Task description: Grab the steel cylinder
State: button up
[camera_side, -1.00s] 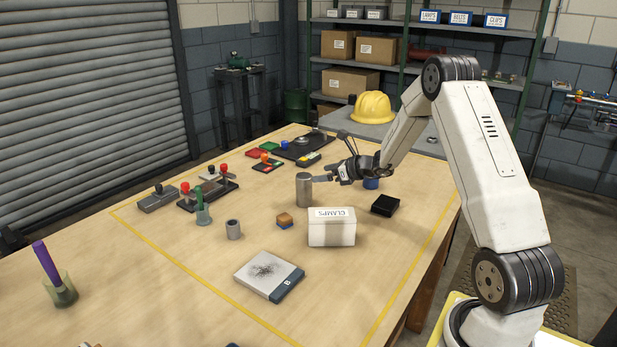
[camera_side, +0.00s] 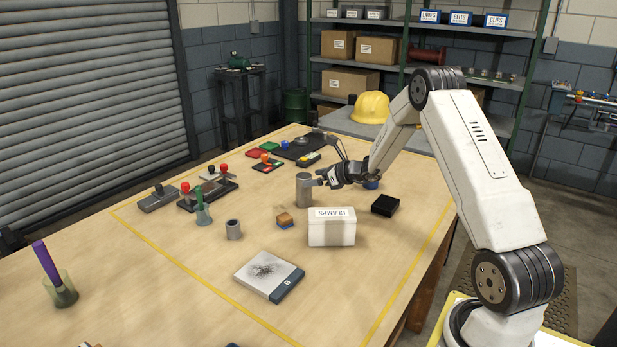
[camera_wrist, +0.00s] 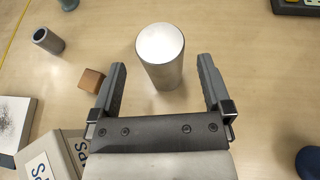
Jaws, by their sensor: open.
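The steel cylinder (camera_side: 304,190) stands upright on the wooden table in the side view. In the wrist view the steel cylinder (camera_wrist: 161,57) shows its bright round top, ahead of and between the lines of the two fingers. My gripper (camera_wrist: 162,78) is open, with one finger on each side of the cylinder's lower part as pictured. In the side view my gripper (camera_side: 322,178) is low, just right of the cylinder.
A white CLAMPS box (camera_side: 332,232) stands in front of my gripper. A blue object (camera_side: 371,184) sits behind the gripper.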

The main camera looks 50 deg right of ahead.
jog(key=shift+x, duration=2.35)
grip_shut()
jog(key=shift+d+r, duration=0.1)
jog(key=shift+r, duration=0.15)
